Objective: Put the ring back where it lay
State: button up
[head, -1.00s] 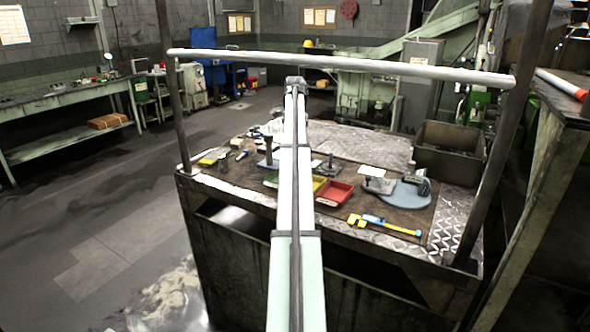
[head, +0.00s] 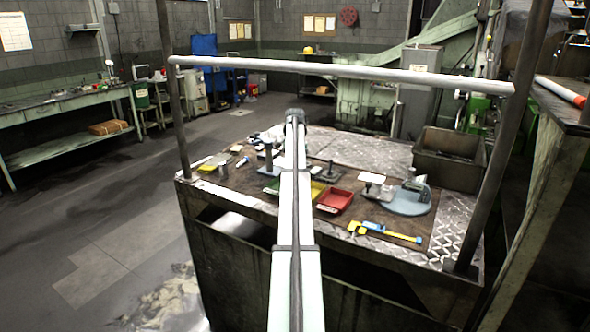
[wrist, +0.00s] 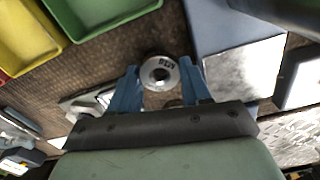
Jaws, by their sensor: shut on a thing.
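The ring (wrist: 160,74) is a small silvery metal ring with dark lettering on its face and a dark hole, in the wrist view. My gripper (wrist: 160,78) has its two blue fingers on either side of the ring, shut on it. A brown work mat (wrist: 105,65) lies below; I cannot tell how far the ring is above it. In the head view my own arm hides the gripper and the ring. The mat (head: 240,180) also shows there on the workbench.
In the wrist view, a yellow bin (wrist: 25,40), a green bin (wrist: 95,12) and a blue-grey block (wrist: 215,30) are close by. A rail (head: 340,72) crosses above.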

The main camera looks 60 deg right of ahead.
jog(key=shift+f, duration=0.55)
jog(key=shift+f, duration=0.35)
jog(key=shift+s+a+f, duration=0.1)
jog(key=shift+a+f, duration=0.05)
jog(key=shift+f, duration=0.2)
jog(key=o, duration=0.8)
jog(key=shift+a, duration=0.1)
jog(key=shift+s, duration=0.1)
notch_tip(320, 180, up, 14)
jog(key=shift+d+f, duration=0.25)
jog(key=shift+w, duration=0.2)
